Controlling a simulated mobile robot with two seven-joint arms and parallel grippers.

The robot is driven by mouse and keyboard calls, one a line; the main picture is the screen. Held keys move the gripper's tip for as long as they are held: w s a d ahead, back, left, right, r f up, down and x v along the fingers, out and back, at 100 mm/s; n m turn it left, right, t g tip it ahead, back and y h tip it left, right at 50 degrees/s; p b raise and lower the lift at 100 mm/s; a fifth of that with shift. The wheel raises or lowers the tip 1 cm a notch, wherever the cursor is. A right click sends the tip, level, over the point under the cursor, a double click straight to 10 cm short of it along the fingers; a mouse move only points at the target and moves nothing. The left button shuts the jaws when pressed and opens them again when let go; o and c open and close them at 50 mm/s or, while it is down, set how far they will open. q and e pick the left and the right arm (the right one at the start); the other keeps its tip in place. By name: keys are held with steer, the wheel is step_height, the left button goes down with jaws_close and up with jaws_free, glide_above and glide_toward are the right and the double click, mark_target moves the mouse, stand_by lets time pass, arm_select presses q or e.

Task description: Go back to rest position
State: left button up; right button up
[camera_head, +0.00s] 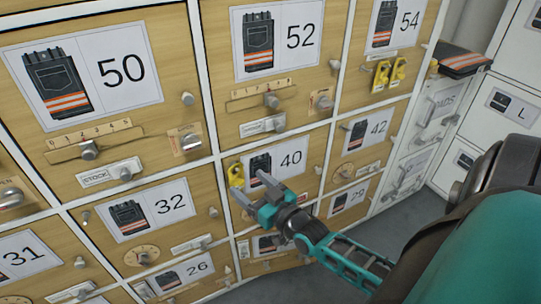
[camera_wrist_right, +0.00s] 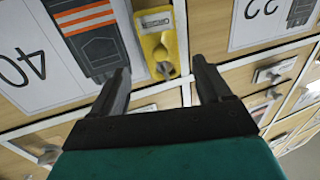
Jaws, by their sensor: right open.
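My right gripper (camera_head: 256,191) is in front of the wooden locker door marked 40 (camera_head: 292,158). Its two fingers are apart and nothing is between them. In the right wrist view the open fingers (camera_wrist_right: 163,88) point toward the locker front. A yellow tag or latch with a grey knob (camera_wrist_right: 161,52) sits just beyond the fingertips, on the door's edge beside the trousers picture. The same yellow piece (camera_head: 236,175) shows in the head view just left of the fingertips. I cannot tell whether a finger touches it. My left gripper is not in view.
Locker doors marked 50 (camera_head: 120,68), 52 (camera_head: 300,36), 32 (camera_head: 171,203) and others carry protruding knobs and sliders. Folded dark trousers with orange stripes (camera_head: 460,60) lie at upper right. Grey floor (camera_head: 400,225) shows at lower right.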

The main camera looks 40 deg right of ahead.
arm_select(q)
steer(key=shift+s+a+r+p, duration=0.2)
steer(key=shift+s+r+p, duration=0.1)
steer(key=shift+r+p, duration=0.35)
arm_select(e)
steer(key=s, duration=0.9)
steer(key=shift+a, duration=0.2)
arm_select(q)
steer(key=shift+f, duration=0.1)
arm_select(e)
steer(key=shift+r, duration=0.1)
steer(key=s+a+f+n+g+y, duration=0.1)
steer(key=s+a+f+g, duration=0.15)
steer(key=a, duration=0.55)
steer(key=s+a+f+n+g+y, duration=0.15)
steer(key=a+g, duration=0.25)
steer(key=a, duration=0.4)
arm_select(q)
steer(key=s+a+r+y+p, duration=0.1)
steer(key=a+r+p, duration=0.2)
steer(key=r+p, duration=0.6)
steer(key=p, duration=0.5)
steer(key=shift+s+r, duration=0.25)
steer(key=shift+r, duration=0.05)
arm_select(e)
step_height(320, 180, up, 10)
steer(key=s+d, duration=0.1)
steer(key=d, duration=0.2)
steer(key=shift+s+g+h, duration=0.35)
steer(key=shift+h, duration=0.1)
